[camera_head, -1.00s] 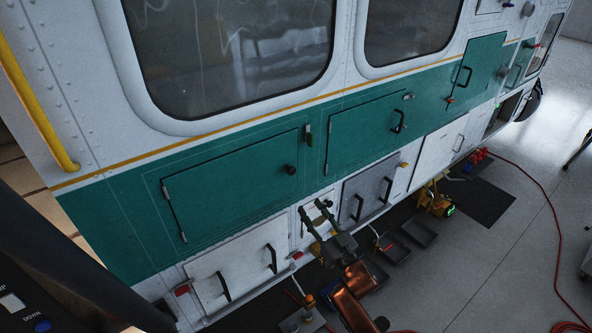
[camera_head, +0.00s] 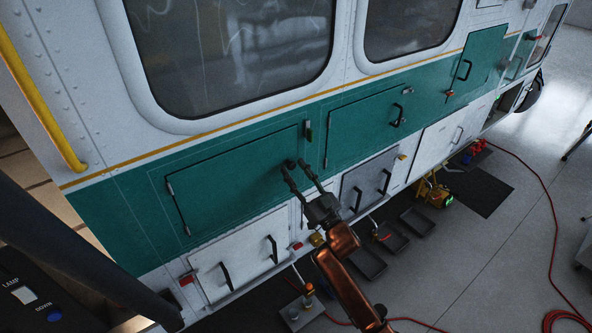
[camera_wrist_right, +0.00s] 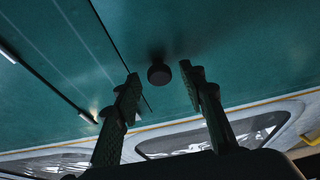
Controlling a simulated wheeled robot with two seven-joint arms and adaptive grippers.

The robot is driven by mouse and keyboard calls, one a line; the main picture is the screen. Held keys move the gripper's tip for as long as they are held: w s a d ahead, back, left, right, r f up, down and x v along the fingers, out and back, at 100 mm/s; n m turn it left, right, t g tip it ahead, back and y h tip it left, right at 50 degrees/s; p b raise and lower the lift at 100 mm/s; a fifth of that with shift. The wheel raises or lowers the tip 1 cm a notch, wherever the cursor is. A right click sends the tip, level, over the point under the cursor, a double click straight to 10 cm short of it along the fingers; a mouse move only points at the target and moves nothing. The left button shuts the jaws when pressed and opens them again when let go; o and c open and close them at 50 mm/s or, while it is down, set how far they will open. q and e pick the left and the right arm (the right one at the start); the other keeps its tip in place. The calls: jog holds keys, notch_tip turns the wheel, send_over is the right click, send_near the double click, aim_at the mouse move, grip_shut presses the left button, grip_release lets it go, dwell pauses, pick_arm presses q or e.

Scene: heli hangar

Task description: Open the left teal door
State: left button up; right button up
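The left teal door (camera_head: 235,178) is a flat panel on the side of the white and teal helicopter. It sits flush in its frame. A black round knob (camera_head: 290,164) sticks out near its right edge. My right gripper (camera_head: 296,168) is open, its two fingertips at the knob. In the right wrist view the knob (camera_wrist_right: 159,74) shows between and just beyond the open fingertips, with a gap on each side. Whether the fingertips touch the door is hard to tell. My left gripper is not in view.
A second teal door (camera_head: 368,128) with a black handle is to the right. A white panel (camera_head: 240,262) with two black handles is below. Black trays (camera_head: 418,222) and a yellow device (camera_head: 433,192) lie on the floor. A red hose (camera_head: 553,220) runs across the open floor at right.

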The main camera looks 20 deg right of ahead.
grip_shut()
dwell(0.4)
